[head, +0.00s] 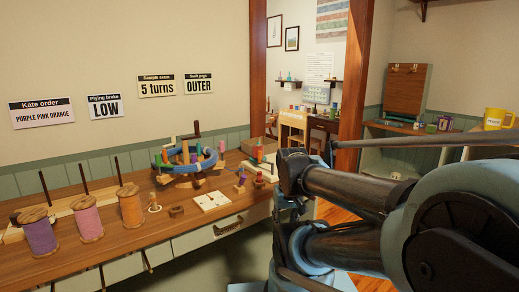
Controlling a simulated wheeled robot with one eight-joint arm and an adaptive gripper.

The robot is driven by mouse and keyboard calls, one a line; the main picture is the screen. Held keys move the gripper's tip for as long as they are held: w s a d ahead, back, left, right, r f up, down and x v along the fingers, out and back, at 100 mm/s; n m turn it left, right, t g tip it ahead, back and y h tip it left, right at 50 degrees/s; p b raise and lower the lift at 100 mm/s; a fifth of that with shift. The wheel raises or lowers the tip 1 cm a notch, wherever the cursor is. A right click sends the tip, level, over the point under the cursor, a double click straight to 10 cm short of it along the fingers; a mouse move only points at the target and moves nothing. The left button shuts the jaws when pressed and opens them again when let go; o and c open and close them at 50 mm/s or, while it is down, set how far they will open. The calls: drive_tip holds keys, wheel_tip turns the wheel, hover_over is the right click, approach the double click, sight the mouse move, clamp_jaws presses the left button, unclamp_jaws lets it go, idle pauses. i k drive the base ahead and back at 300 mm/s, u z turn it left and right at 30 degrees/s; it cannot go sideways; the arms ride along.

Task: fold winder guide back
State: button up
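A round wooden device with a blue ring and upright pegs (185,162) stands on the long wooden bench (135,236), towards its far end. I cannot tell for certain which part is the winder guide. Small wooden pieces stand beside the device, among them a peg-like piece (240,186), and a pale flat plate (212,201) lies in front of it. My arm fills the right of the head view, and its links cover the bench's right end. My gripper does not show.
Purple (40,236), pink (87,221) and orange (130,208) spools stand along the bench's left part, with dark rods behind them.

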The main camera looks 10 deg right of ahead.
sight(260, 152)
drive_tip(key=z, duration=0.85)
drive_tip(key=k, duration=1.4)
drive_tip(key=u, duration=0.65)
drive_tip(key=i, duration=1)
